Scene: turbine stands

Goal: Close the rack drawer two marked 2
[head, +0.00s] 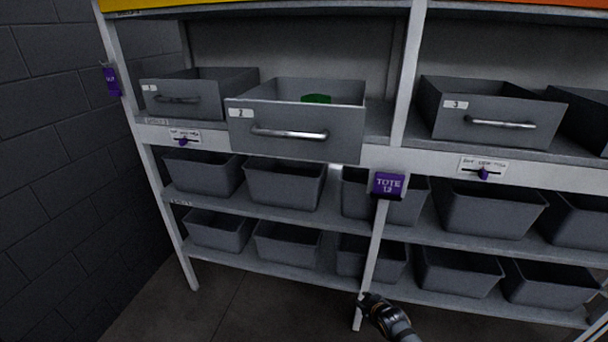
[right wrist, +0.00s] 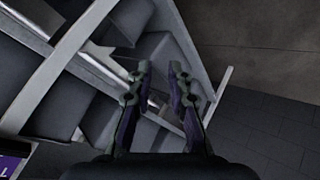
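The drawer marked 2 (head: 296,132) is a grey box with a silver bar handle (head: 289,133) on the rack's upper shelf. It sticks out past the shelf edge, further than the drawers on either side, and its open top shows a green item (head: 317,99) inside. My right gripper (head: 366,299) is low in the head view, well below drawer 2 and near the foot of a rack post. In the right wrist view its two fingers (right wrist: 160,75) stand apart with nothing seen held between them. My left gripper is not in view.
Drawer 1 (head: 178,98) stands left of drawer 2, and drawer 3 (head: 484,116) right of the post. Grey totes (head: 284,184) fill the lower shelves. A purple tote sign (head: 388,185) hangs on the post. Floor (head: 255,310) in front is clear.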

